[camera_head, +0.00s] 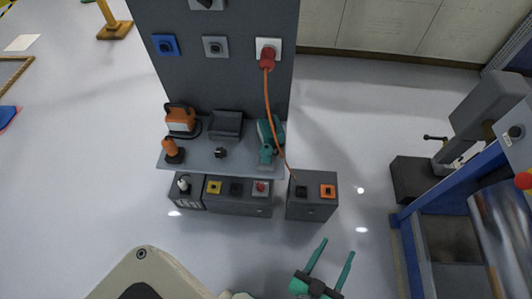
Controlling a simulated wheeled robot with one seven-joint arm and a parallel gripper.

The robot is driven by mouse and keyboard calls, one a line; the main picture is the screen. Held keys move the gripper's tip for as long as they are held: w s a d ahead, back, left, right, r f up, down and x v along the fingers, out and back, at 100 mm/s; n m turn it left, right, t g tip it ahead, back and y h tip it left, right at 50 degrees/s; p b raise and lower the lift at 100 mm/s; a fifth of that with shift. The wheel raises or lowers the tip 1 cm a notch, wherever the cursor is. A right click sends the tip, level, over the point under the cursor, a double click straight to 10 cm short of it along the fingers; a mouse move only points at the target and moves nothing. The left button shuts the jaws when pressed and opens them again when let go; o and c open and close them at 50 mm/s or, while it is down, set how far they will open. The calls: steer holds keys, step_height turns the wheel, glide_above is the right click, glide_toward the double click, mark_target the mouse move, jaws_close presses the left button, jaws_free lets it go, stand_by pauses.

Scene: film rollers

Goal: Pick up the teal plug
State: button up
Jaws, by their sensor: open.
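I cannot make out a clear teal plug in the head view. The only teal thing on the bench is a tool-like body (268,138) at the right end of the grey shelf (198,162), partly beside an orange cable. My gripper (337,247) has two teal fingers spread apart and shows at the bottom, right of centre. It is empty and apart from the bench and boxes. A red plug (266,59) sits in a white wall socket (276,43), with the orange cable (272,110) hanging from it.
The shelf also holds an orange lamp-like thing (180,119), an orange-topped item (172,149) and a small black item (220,153). Low grey boxes (310,208) with sockets stand in front. A blue-framed machine (407,255) is at right. Floor between is clear.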

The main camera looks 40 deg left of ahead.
steer(key=w+d+r+m+g+h, duration=0.1)
steer(key=w+r+m+h, duration=0.3)
steer(key=w, duration=0.7)
steer(key=w+d+r+m+g+h, duration=0.15)
steer(key=w+r+m, duration=0.25)
steer(key=w+r, duration=0.45)
steer(key=w+d+r+m+h, duration=0.2)
steer(key=w+r+m+h, duration=0.2)
steer(key=w, duration=0.8)
steer(key=m+g+y, duration=0.7)
steer(key=g+y, duration=0.2)
steer(key=g, duration=0.4)
glide_above(266, 149)
step_height(266, 149, down, 6)
steer(key=shift+w+r, duration=0.15)
steer(key=shift+r, duration=0.05)
step_height(266, 149, down, 5)
steer(key=shift+f, duration=0.2)
steer(key=shift+a+f, duration=0.15)
steer(key=shift+f, duration=1.15)
steer(key=shift+a+f, duration=0.15)
steer(key=shift+f, duration=1.15)
steer(key=shift+w, duration=0.1)
steer(key=shift+c, duration=0.6)
